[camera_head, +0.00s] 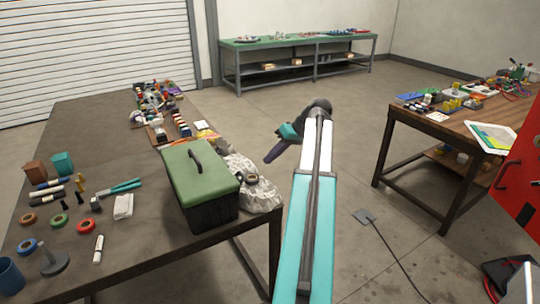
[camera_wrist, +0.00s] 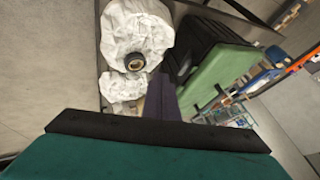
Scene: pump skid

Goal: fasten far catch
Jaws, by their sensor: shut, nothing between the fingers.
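A toolbox with a black body and a green lid (camera_head: 196,172) stands near the right edge of the brown table. The lid looks down on the body, with a dark handle on top. I cannot make out a catch on it in either view. My gripper (camera_head: 269,158) is to the right of the toolbox and apart from it, with its dark purple fingers together and empty. In the wrist view my gripper (camera_wrist: 160,82) points between the toolbox lid (camera_wrist: 218,76) and a crumpled white bag. The body of my gripper hides the lower part of that view.
The crumpled bag (camera_head: 257,192) with a dark roll (camera_head: 252,179) lies against the toolbox's right side. Several tools and tape rolls lie on the brown table (camera_head: 150,250). A green bench (camera_head: 300,38) stands behind. A wooden workbench (camera_head: 440,125) stands right, with open floor between.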

